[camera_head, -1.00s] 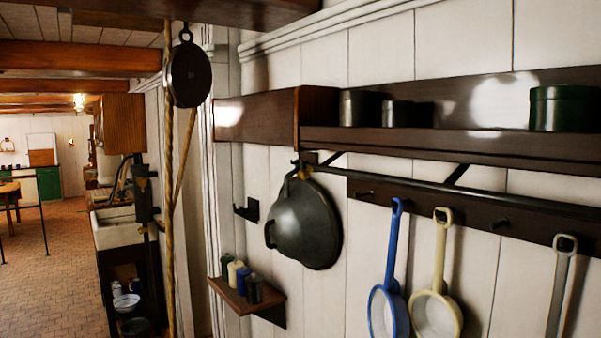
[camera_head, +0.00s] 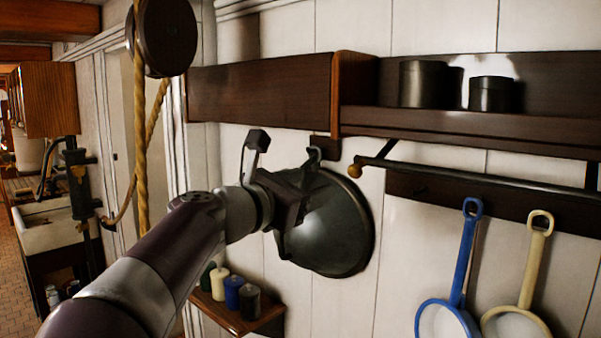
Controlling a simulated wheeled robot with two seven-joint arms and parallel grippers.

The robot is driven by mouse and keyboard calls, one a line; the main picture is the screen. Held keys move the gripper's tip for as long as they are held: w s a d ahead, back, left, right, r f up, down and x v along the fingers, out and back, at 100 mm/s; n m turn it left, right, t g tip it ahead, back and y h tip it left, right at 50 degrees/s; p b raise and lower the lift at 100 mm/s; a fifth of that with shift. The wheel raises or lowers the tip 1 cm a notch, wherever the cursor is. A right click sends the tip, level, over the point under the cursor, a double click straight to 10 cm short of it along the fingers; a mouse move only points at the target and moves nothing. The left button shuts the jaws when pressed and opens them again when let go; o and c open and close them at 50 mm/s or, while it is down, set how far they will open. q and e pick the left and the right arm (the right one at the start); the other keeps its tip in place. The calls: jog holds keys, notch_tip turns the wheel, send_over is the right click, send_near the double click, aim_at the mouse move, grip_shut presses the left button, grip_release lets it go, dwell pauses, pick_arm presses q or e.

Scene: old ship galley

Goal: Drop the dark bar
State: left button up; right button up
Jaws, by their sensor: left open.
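My left gripper (camera_head: 297,203), at the end of the arm coming from the lower left, is in front of the left part of a dark round pan (camera_head: 335,228) hanging on the white wall. The gripper is open; its fingertips are hard to make out against the pan, and I cannot tell whether they touch it. I cannot make out a loose dark bar in or below the gripper. A long dark rail (camera_head: 480,174) with a ball at its left end runs under the shelf. My right gripper is not in view.
A dark wooden shelf (camera_head: 440,123) with dark tins (camera_head: 423,84) is above. A blue strainer (camera_head: 462,262) and a cream strainer (camera_head: 534,265) hang at right. A pulley (camera_head: 167,35) with rope (camera_head: 141,140) hangs at left.

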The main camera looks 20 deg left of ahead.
aim_at(351, 173)
pick_arm(q)
jog(key=shift+n, duration=0.6)
jog(key=p+x, duration=0.1)
jog(key=x, duration=0.3)
jog(key=d+p+x, duration=0.1)
jog(key=p+x, duration=0.1)
jog(key=x, duration=0.2)
jog(key=p+x, duration=0.1)
jog(key=x, duration=0.3)
jog(key=shift+d, duration=0.2)
jog(key=shift+w+d, duration=0.1)
jog(key=shift+w, duration=0.15)
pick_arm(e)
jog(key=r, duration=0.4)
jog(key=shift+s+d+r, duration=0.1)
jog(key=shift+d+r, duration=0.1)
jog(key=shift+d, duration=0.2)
